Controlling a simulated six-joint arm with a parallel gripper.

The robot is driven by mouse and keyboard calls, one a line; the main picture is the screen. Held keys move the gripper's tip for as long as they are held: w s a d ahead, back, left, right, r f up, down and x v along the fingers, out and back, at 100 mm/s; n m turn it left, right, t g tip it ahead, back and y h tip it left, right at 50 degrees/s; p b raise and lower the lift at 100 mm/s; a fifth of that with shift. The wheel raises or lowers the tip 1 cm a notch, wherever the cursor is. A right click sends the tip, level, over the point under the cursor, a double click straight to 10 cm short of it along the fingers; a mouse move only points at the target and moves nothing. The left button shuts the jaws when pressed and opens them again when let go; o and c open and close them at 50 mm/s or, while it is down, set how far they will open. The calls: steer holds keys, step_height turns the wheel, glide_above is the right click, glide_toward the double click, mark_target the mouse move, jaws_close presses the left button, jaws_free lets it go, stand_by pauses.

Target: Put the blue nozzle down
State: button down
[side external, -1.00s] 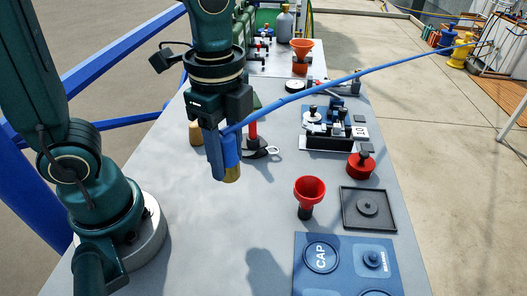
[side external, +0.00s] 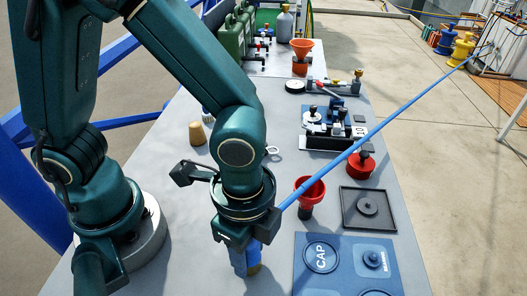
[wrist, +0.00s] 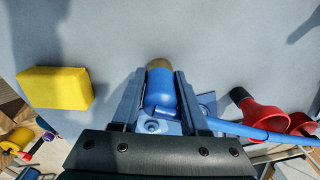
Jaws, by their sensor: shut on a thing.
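The blue nozzle (side external: 240,262) is between the fingers of my gripper (side external: 243,258), low over the near part of the grey bench (side external: 190,262). In the wrist view the nozzle (wrist: 160,92) has a brass-coloured tip and lies lengthwise between the two dark fingers of my gripper (wrist: 160,78), which are shut on it. A long blue hose (side external: 380,125) rises from near my gripper to the upper right. It also shows in the wrist view (wrist: 235,128). I cannot tell whether the nozzle touches the bench; my wrist hides part of it.
A red funnel (side external: 309,190) stands right of my gripper, left of a black square tray (side external: 368,212). A blue mat marked CAP (side external: 345,280) lies at the near right. A yellow block (wrist: 55,88) shows in the wrist view. Bare bench lies around the nozzle's tip.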

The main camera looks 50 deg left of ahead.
steer(key=shift+f, duration=0.35)
steer(key=shift+f, duration=0.1)
steer(key=shift+c, duration=2.1)
jaws_free()
